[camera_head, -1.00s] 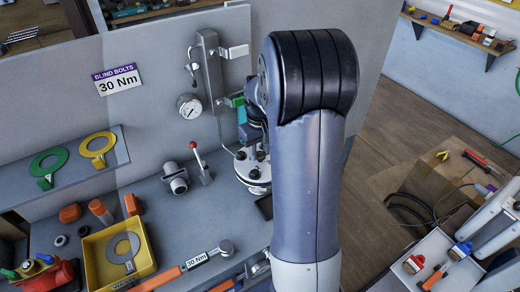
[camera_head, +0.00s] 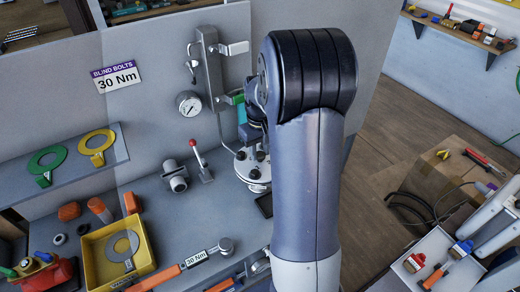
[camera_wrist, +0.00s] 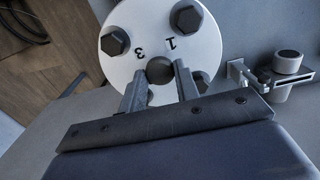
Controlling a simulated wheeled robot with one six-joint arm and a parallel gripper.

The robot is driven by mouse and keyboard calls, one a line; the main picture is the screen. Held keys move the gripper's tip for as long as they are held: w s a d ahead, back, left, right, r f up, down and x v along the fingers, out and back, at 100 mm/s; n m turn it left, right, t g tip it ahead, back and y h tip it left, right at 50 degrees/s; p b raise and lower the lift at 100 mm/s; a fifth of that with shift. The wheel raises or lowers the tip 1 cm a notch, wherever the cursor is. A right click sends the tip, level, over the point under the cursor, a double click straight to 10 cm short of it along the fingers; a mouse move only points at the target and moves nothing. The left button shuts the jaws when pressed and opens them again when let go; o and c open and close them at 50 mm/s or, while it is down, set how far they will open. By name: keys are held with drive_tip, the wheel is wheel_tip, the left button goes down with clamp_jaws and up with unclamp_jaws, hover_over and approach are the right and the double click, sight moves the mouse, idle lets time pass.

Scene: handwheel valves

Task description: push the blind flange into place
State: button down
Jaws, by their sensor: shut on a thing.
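The blind flange (camera_wrist: 160,22) is a round white disc with dark hex bolts and the numbers 1 and 3 on its face, seen in the wrist view at the top. My gripper (camera_wrist: 160,75) is shut on the dark round knob (camera_wrist: 160,69) at the flange's lower middle, one finger on each side.
A grey bracket with a round cap (camera_wrist: 287,62) is right of the flange in the wrist view. In the head view a red-knobbed lever (camera_head: 201,162), a pressure gauge (camera_head: 189,104) and a yellow tray (camera_head: 90,262) stand to the left.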

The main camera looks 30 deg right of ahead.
drive_tip(key=c, duration=1)
unclamp_jaws()
drive_tip(key=shift+o, duration=0.2)
drive_tip(key=shift+f, duration=0.1)
drive_tip(key=shift+r+p, duration=1.95)
drive_tip(key=shift+r, duration=0.65)
wheel_tip(320, 180, up, 11)
drive_tip(key=b, duration=0.1)
drive_tip(key=shift+f, duration=0.15)
